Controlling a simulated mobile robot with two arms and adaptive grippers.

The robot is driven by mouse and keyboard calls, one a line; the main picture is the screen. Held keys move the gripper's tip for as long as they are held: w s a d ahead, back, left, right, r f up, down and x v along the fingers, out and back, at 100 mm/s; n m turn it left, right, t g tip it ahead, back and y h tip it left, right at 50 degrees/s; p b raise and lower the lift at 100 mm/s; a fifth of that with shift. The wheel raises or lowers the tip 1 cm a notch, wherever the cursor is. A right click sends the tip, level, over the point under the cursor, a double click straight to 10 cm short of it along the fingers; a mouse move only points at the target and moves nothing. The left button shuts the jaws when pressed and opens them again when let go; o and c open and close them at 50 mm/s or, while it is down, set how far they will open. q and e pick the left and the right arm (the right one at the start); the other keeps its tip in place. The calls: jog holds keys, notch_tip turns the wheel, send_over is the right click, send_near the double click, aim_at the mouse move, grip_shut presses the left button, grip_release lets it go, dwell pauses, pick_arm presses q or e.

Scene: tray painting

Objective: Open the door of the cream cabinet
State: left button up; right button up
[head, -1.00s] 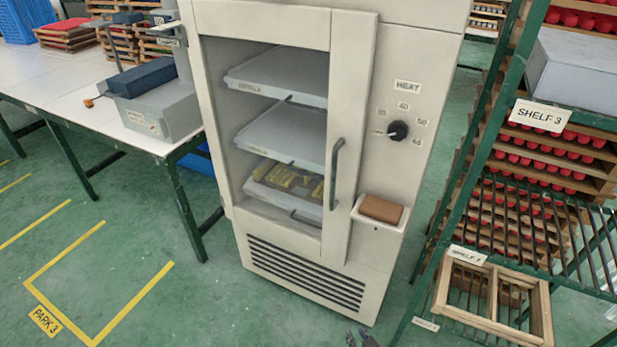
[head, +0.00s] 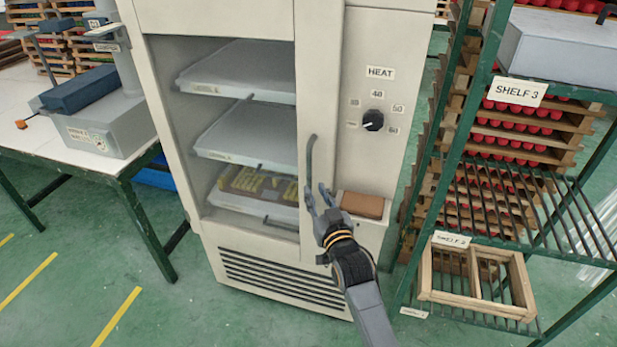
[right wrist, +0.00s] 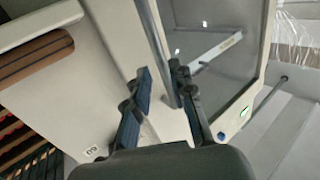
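The cream cabinet (head: 270,22) stands in the middle of the head view. Its glass door (head: 220,20) is shut, and a dark vertical bar handle (head: 309,160) runs along the door's right side. White trays show behind the glass, and the lowest holds yellowish pieces. My right gripper (head: 319,193) is at the lower end of the handle with its fingers apart. In the right wrist view the open fingers (right wrist: 160,75) point at the door front, with the handle (right wrist: 155,45) passing close by the fingertips. I cannot tell whether they touch it. My left gripper is out of view.
A brown block (head: 362,205) sits on a small ledge right of the handle, below the heat knob (head: 373,120). A green shelf rack (head: 465,130) stands close on the right. A white-topped table (head: 75,150) stands left. The green floor in front is clear.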

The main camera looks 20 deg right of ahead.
aim_at(310, 181)
jog(key=w, duration=0.6)
jog(key=shift+w, duration=0.2)
grip_shut()
